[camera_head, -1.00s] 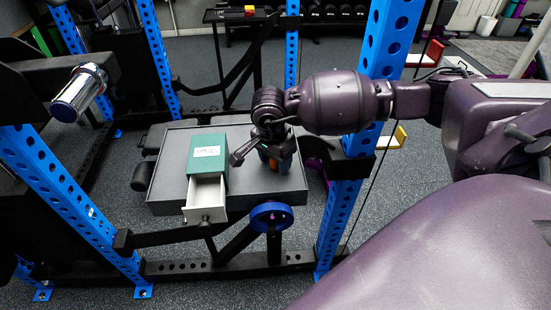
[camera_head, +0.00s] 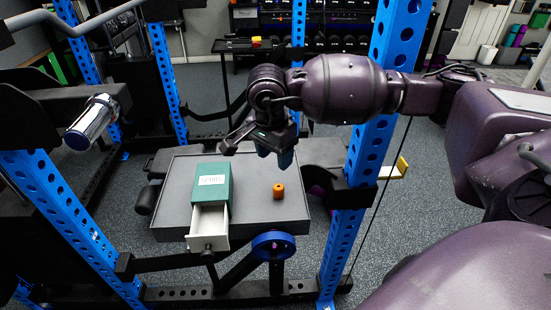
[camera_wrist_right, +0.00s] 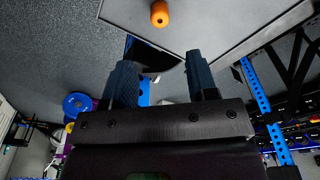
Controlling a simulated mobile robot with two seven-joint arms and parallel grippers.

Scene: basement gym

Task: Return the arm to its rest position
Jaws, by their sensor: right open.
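My right arm comes in from the right in the head view. Its gripper (camera_head: 262,152) hangs above the far part of a grey platform (camera_head: 258,215). It is open and empty, and its two fingers stand apart in the right wrist view (camera_wrist_right: 160,82). My left gripper is not in view.
Blue rack uprights stand on both sides, the right one (camera_head: 352,205) close to my right arm. A black bar with a blue ring (camera_head: 273,246) crosses in front of the platform. A chrome-ended bar (camera_head: 92,118) juts in at left. Dumbbell racks stand at the back.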

